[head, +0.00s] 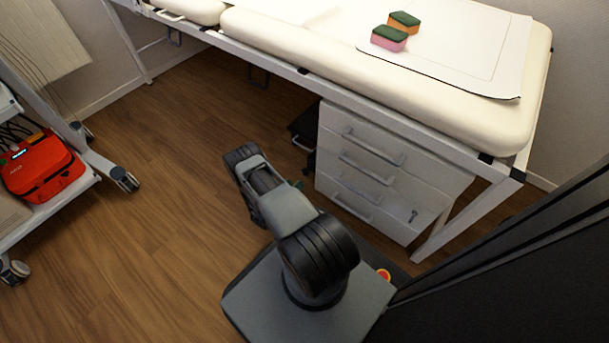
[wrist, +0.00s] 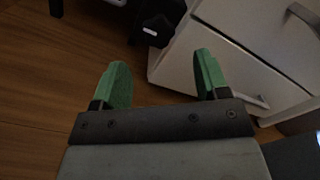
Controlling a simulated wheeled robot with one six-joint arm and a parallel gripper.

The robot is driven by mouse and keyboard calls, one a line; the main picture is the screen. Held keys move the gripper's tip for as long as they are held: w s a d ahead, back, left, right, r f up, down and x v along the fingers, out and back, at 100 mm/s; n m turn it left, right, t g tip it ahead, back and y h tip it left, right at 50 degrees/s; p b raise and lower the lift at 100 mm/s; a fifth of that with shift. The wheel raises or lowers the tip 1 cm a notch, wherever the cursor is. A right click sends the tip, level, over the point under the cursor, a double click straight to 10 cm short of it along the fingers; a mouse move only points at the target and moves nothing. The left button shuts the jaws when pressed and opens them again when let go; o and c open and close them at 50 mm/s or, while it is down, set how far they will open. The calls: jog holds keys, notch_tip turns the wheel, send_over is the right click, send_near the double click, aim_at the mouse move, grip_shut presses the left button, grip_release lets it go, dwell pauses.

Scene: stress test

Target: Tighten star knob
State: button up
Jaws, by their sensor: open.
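In the wrist view, a dark, lobed knob (wrist: 157,32) with a small white mark shows at the top, beside the white drawer cabinet (wrist: 185,65). It looks like the star knob, but the picture is dark there. My gripper (wrist: 162,70) is open, its two green fingers apart with nothing between them. The knob lies beyond the fingertips, within the span between them in the picture, and apart from them. In the head view, a dark object (head: 303,127) stands at the left side of the cabinet under the couch; the knob cannot be made out there.
A cream padded couch (head: 400,85) on a white frame runs over the cabinet (head: 375,165). A pink-green sponge (head: 389,38) and an orange-green sponge (head: 404,22) lie on it. A trolley (head: 70,190) with a red bag (head: 40,165) stands left. The wooden floor (head: 150,190) between is clear.

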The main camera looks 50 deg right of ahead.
aim_at(304, 173)
jog(key=d, duration=0.2)
jog(key=d+b, duration=0.1)
jog(key=d, duration=0.2)
jog(key=d+b, duration=0.1)
jog(key=d, duration=0.1)
jog(key=shift+w+d, duration=0.35)
jog(key=c, duration=0.9)
